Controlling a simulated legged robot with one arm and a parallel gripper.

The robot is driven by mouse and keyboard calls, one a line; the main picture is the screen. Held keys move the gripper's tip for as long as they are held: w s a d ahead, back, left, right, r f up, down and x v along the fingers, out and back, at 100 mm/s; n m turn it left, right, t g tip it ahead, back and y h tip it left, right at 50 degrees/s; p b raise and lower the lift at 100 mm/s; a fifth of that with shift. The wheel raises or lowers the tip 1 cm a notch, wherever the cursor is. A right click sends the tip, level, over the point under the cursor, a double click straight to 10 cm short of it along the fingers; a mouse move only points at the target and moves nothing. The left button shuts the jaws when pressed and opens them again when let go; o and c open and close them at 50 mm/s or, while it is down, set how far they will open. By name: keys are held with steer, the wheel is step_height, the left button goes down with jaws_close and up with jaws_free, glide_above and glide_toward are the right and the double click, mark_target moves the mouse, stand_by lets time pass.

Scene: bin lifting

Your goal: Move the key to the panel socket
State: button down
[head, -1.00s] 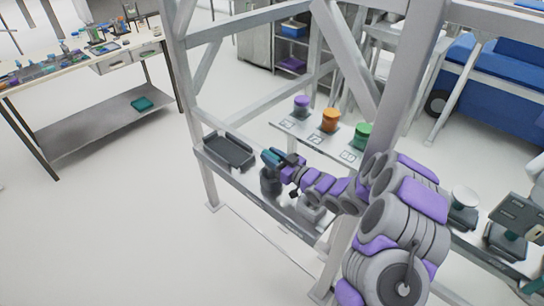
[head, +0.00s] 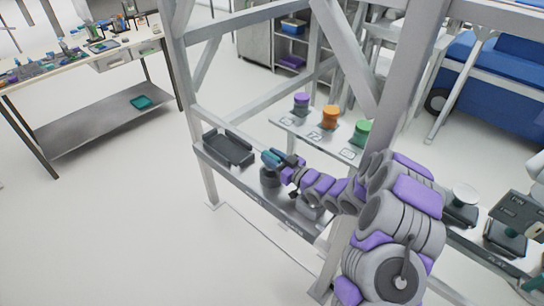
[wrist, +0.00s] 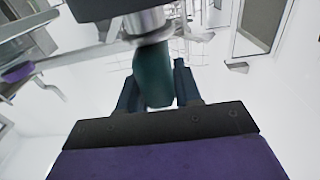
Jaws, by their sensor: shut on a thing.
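The key shows in the wrist view as a teal handle (wrist: 153,77) between the two dark fingers of my gripper (wrist: 158,92). My gripper is shut on it. The key's far end meets a silver collar (wrist: 144,22) under a dark block; I cannot tell whether it is joined to it. In the head view the teal key (head: 271,157) is at the tip of my gripper (head: 283,163), over a dark round post (head: 268,178) on the shelf panel. I cannot tell which fitting is the panel socket.
A dark tray (head: 228,147) lies at the shelf's left end. Purple (head: 301,103), orange (head: 329,117) and green (head: 361,132) knobs stand on a plate behind. Grey frame posts (head: 203,170) and braces surround the arm. A workbench (head: 80,60) stands far left; open floor lies in front.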

steer(key=shift+f, duration=0.5)
stand_by(0.3)
steer(key=c, duration=0.7)
jaws_free()
steer(key=shift+o, duration=0.4)
steer(key=o, duration=0.5)
steer(key=shift+r+p, duration=2.2)
steer(key=shift+r, duration=2.35)
